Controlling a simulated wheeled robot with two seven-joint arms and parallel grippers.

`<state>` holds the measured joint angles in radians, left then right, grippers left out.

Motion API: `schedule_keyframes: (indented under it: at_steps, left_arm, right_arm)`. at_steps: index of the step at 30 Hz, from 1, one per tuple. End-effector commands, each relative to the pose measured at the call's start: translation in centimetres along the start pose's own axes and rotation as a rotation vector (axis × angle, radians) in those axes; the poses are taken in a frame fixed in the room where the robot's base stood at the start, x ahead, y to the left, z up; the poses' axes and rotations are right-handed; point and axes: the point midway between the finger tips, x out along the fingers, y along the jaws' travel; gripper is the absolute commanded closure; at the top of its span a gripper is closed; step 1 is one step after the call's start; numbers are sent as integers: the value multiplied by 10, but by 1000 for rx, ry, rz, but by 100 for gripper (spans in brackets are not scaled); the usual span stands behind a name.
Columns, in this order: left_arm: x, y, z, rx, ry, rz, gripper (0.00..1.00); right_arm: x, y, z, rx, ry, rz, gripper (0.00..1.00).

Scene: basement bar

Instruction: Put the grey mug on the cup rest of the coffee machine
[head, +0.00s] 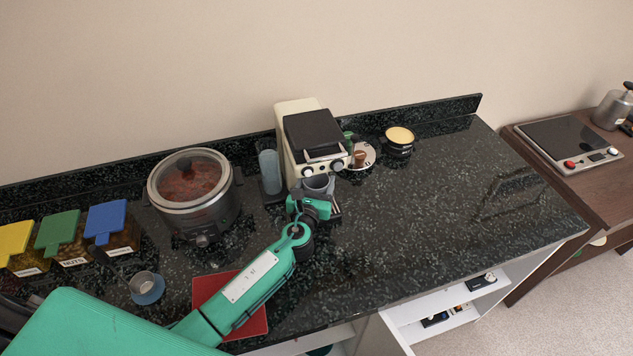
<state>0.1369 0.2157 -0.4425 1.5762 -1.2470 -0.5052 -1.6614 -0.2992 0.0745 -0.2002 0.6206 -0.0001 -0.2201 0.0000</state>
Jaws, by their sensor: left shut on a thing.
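The coffee machine (311,138), cream with a dark top and two knobs, stands at the back middle of the dark counter. The grey mug (318,184) is at its front, below the knobs. My left gripper (315,196) is shut on the mug, its arm reaching in from the lower left. The cup rest is mostly hidden behind the mug and gripper; a small edge (336,211) shows to the right. I cannot tell whether the mug touches it. My right gripper is not in view.
A slow cooker (193,190) stands left of the machine. Jars with yellow, green and blue lids (107,220) are at the far left. A yellow-topped tin (399,140) is at the back right. The right counter is clear.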

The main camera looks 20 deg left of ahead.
Motion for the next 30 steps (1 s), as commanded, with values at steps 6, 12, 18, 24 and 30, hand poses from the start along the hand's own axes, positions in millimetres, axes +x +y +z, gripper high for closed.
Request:
schedule_keyframes:
  at_steps: [6,12,18,24,30]
  left_arm:
    - [0,0,-4,0,-1,0,73]
    - [0,0,-3,0,0,0,16]
    - [0,0,-3,0,0,0,16]
    - [-12,0,-2,1,1,-2,16]
    - [-52,0,-3,0,1,-3,16]
  right_arm:
    - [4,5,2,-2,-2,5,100]
    - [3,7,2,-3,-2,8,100]
    - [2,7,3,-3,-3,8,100]
    - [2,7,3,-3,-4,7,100]
    - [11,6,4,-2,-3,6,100]
